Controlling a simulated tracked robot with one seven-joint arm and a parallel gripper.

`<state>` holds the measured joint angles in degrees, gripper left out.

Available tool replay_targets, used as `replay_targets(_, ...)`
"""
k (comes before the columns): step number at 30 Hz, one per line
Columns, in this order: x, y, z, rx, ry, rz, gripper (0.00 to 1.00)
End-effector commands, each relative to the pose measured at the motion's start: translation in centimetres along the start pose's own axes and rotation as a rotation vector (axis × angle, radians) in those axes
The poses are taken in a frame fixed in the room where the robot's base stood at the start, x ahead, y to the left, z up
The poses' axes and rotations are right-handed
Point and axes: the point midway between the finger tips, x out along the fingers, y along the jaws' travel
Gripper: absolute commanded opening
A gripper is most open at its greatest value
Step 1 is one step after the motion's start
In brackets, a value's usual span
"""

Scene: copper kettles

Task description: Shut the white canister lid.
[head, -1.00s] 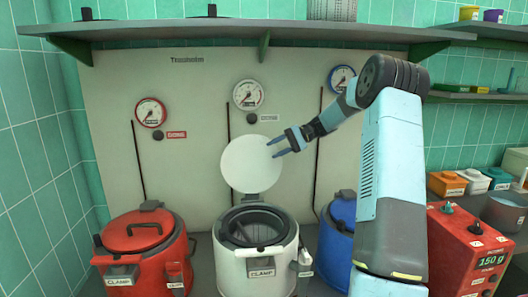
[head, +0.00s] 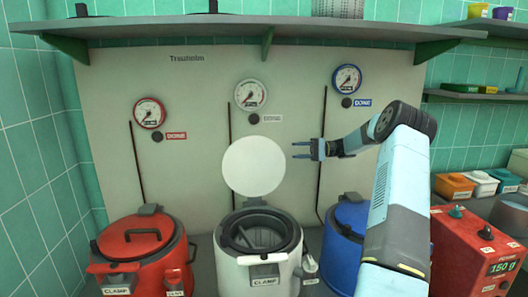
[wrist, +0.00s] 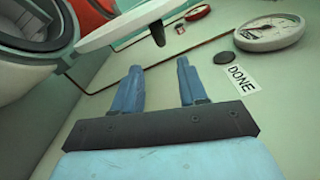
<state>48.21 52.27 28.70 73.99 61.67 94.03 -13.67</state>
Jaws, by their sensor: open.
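The white canister (head: 231,262) stands in the middle with its top open, showing a dark inside with a ring. Its round white lid (head: 253,166) stands upright behind the opening. In the wrist view the lid (wrist: 125,27) appears nearly edge-on, with a dark knob, and part of the white canister (wrist: 22,70) shows at upper left. My gripper (head: 294,150) is open and empty, pointing left, to the right of the lid and a visible gap away from it. Its two blue fingers also show in the wrist view (wrist: 157,82).
A red canister (head: 140,238) with a shut lid stands left, and a blue canister (head: 347,217) stands right, partly behind my arm. A panel (head: 205,85) with gauges rises behind. A shelf (head: 200,29) runs above. A red scale box (head: 462,247) stands at right.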

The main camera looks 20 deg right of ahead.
Motion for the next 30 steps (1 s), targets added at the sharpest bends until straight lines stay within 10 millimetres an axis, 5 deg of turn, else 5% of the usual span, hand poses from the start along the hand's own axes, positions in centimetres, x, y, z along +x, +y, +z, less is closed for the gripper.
replay_targets(8, 2.8, -0.1, 0.1, -0.001, -0.002, -0.001, 0.42)
replay_targets(21, 10.7, -0.1, 0.1, -0.001, -0.004, 0.000, 0.42)
replay_targets(30, 13.6, 0.0, 0.0, 0.000, -0.003, 0.000, 0.42)
